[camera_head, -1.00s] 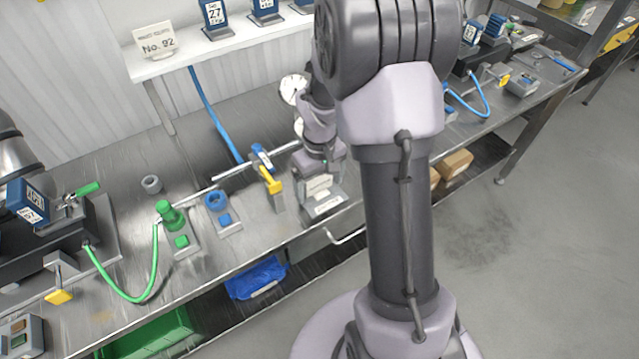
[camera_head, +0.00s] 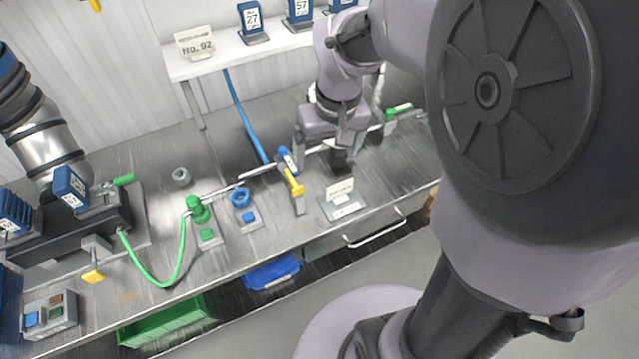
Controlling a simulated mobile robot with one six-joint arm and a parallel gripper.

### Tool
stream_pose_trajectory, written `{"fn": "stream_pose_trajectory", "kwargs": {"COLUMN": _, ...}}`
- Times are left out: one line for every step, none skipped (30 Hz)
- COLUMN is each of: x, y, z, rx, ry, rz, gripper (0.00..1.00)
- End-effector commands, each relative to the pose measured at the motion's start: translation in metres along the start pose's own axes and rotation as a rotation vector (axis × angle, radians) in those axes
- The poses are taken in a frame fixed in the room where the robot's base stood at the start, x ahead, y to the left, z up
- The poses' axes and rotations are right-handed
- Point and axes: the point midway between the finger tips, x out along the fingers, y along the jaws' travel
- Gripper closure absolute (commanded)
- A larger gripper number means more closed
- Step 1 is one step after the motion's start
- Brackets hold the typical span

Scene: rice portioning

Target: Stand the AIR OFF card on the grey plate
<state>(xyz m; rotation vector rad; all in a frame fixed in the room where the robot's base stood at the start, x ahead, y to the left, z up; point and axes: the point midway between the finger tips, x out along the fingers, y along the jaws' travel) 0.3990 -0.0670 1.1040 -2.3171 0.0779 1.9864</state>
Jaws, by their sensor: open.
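A small white card (camera_head: 340,188) stands upright on the grey plate (camera_head: 329,212) near the front edge of the steel bench. Its printing is too small to read. A white label lies on the front of the plate. My gripper (camera_head: 325,157) is open and empty. It is above and behind the card, toward the wall, and clear of it.
A yellow-handled valve (camera_head: 296,190) on the pipe stands just left of the card. A blue ring fitting (camera_head: 241,198) and a green fitting (camera_head: 199,210) are farther left. A drawer handle (camera_head: 375,232) juts out below the bench edge.

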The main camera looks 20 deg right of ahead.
Motion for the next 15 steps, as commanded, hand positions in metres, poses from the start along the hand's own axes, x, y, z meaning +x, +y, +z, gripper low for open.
{"fn": "stream_pose_trajectory", "kwargs": {"x": -0.029, "y": -0.02, "z": 0.018, "rx": 0.038, "ry": 0.067, "rz": -0.02, "gripper": 0.11}}
{"fn": "stream_pose_trajectory", "kwargs": {"x": -0.043, "y": -0.032, "z": 0.031, "rx": 0.068, "ry": 0.102, "rz": -0.038, "gripper": 0.11}}
{"fn": "stream_pose_trajectory", "kwargs": {"x": -0.059, "y": -0.047, "z": 0.05, "rx": 0.11, "ry": 0.149, "rz": -0.066, "gripper": 0.11}}
{"fn": "stream_pose_trajectory", "kwargs": {"x": -0.069, "y": -0.056, "z": 0.063, "rx": 0.14, "ry": 0.181, "rz": -0.089, "gripper": 0.11}}
{"fn": "stream_pose_trajectory", "kwargs": {"x": -0.076, "y": -0.064, "z": 0.076, "rx": 0.168, "ry": 0.209, "rz": -0.112, "gripper": 0.11}}
{"fn": "stream_pose_trajectory", "kwargs": {"x": -0.084, "y": -0.074, "z": 0.093, "rx": 0.199, "ry": 0.24, "rz": -0.143, "gripper": 0.11}}
{"fn": "stream_pose_trajectory", "kwargs": {"x": -0.087, "y": -0.079, "z": 0.103, "rx": 0.22, "ry": 0.26, "rz": -0.164, "gripper": 0.11}}
{"fn": "stream_pose_trajectory", "kwargs": {"x": -0.09, "y": -0.084, "z": 0.112, "rx": 0.238, "ry": 0.275, "rz": -0.184, "gripper": 0.11}}
{"fn": "stream_pose_trajectory", "kwargs": {"x": -0.092, "y": -0.088, "z": 0.122, "rx": 0.258, "ry": 0.291, "rz": -0.205, "gripper": 0.11}}
{"fn": "stream_pose_trajectory", "kwargs": {"x": -0.093, "y": -0.09, "z": 0.127, "rx": 0.269, "ry": 0.299, "rz": -0.217, "gripper": 0.11}}
{"fn": "stream_pose_trajectory", "kwargs": {"x": -0.093, "y": -0.092, "z": 0.131, "rx": 0.277, "ry": 0.305, "rz": -0.226, "gripper": 0.11}}
{"fn": "stream_pose_trajectory", "kwargs": {"x": -0.094, "y": -0.093, "z": 0.134, "rx": 0.284, "ry": 0.31, "rz": -0.234, "gripper": 0.11}}
{"fn": "stream_pose_trajectory", "kwargs": {"x": -0.094, "y": -0.094, "z": 0.135, "rx": 0.288, "ry": 0.311, "rz": -0.237, "gripper": 0.11}}
{"fn": "stream_pose_trajectory", "kwargs": {"x": -0.094, "y": -0.094, "z": 0.135, "rx": 0.29, "ry": 0.311, "rz": -0.238, "gripper": 0.11}}
{"fn": "stream_pose_trajectory", "kwargs": {"x": -0.094, "y": -0.094, "z": 0.135, "rx": 0.29, "ry": 0.311, "rz": -0.238, "gripper": 0.11}}
